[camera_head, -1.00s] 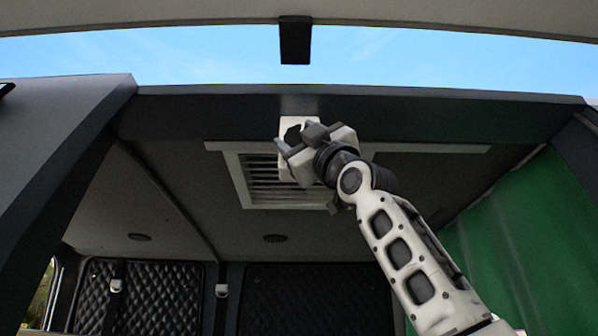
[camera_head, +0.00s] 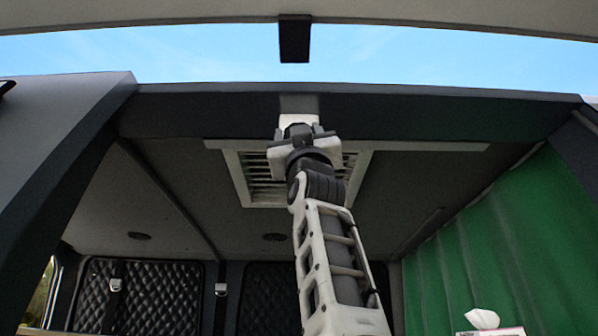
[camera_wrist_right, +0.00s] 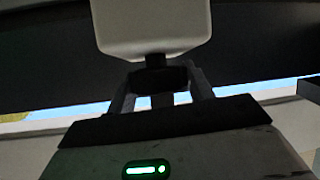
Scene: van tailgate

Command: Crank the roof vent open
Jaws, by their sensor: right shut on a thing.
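The roof vent (camera_head: 256,180) is a pale square frame with slats in the van's ceiling, partly hidden behind my right gripper and arm. A white crank housing (camera_head: 299,119) sits at the roof's front beam above it. My right gripper (camera_head: 298,134) is raised to this housing. In the right wrist view the white housing (camera_wrist_right: 151,28) hangs at the top, with a dark crank knob (camera_wrist_right: 156,78) below it. The fingers of my right gripper (camera_wrist_right: 160,88) are shut on this knob, one on each side. My left gripper is not in view.
The dark roof beam (camera_head: 430,113) crosses just above the vent. A green curtain (camera_head: 480,250) hangs at the right, with a tissue box (camera_head: 490,329) at the bottom edge. Quilted dark panels (camera_head: 98,292) stand at the back. The space left of my arm is clear.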

